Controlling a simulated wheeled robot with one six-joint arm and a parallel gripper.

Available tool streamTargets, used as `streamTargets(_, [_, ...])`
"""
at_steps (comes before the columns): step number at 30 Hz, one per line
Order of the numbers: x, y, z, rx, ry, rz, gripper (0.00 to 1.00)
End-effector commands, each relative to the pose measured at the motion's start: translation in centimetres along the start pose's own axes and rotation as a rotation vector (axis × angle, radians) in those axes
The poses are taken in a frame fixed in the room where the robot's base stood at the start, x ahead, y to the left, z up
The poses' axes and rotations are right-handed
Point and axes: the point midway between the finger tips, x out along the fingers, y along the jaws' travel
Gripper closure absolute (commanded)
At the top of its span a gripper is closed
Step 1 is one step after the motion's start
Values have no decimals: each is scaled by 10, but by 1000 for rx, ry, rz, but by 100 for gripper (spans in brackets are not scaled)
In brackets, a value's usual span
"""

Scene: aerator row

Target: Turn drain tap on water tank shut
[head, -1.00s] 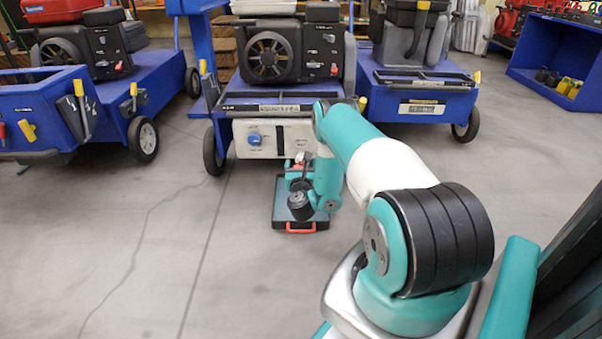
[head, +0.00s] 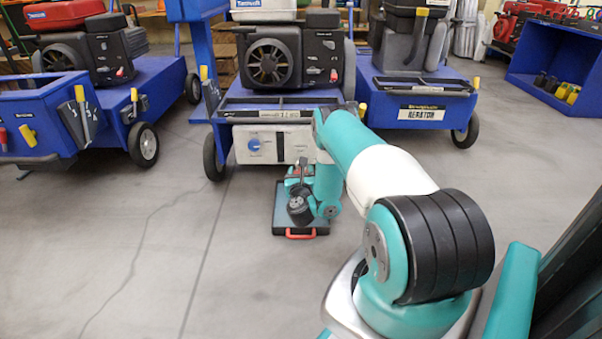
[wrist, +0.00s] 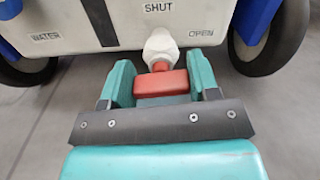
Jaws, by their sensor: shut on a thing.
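The water tank (head: 272,143) is a white box with a blue cap under the front of the middle blue machine. In the wrist view, the tank's lower face (wrist: 100,22) bears the words WATER, SHUT and OPEN. A white drain tap body (wrist: 161,46) sticks out below SHUT, with a red handle (wrist: 161,82) pointing toward me, away from the tank, in line with SHUT. My gripper (wrist: 162,82) has its two teal fingers on either side of the red handle and is shut on it.
A dark case with a red handle (head: 300,233) lies on the floor below my gripper. Black wheels (head: 213,155) flank the tank. Other blue machines stand left (head: 165,85) and right (head: 420,85).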

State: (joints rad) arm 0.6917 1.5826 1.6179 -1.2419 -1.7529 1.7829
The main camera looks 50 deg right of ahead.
Motion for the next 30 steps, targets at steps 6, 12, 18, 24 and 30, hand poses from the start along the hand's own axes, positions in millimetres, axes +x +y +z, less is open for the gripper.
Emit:
streamTargets(6, [0, 1, -1, -175, 1, 0, 68])
streamTargets(12, [0, 2, -1, -366, 1, 0, 68])
streamTargets(18, [0, 2, -2, -557, 1, 0, 68])
streamTargets(24, [-1, 3, -3, -747, 2, 0, 68])
streamTargets(30, [-1, 4, -4, -937, 3, 1, 68])
